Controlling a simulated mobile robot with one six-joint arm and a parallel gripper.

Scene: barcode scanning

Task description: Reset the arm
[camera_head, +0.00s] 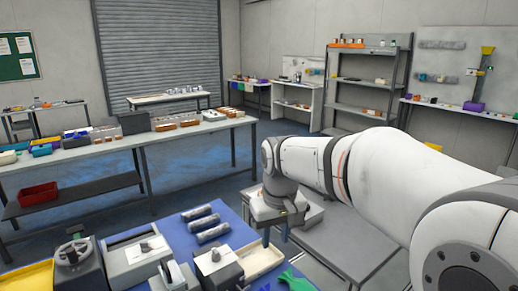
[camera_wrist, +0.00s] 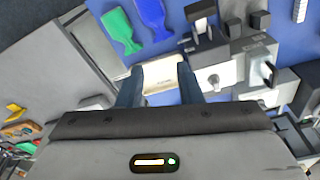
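My arm reaches in from the right in the head view, and my gripper (camera_head: 275,234) points down near the right edge of the blue-topped table (camera_head: 178,238). In the wrist view the two fingers of my gripper (camera_wrist: 158,76) stand apart with nothing held between them. A cream tray (camera_wrist: 163,85) shows beyond the fingers; it also shows in the head view (camera_head: 262,265), below my gripper. A green handled item (camera_wrist: 120,32) and a blue one (camera_wrist: 154,18) lie beyond the fingers in the wrist view. The green item also shows in the head view (camera_head: 296,281).
Grey cylinders (camera_head: 206,222) and grey and white devices (camera_head: 136,258) crowd the blue-topped table. A yellow tray (camera_head: 28,279) is at lower left. A grey platform (camera_head: 350,245) stands right of the table, under my arm. A long bench (camera_head: 80,160) with boxes stands behind, across open floor.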

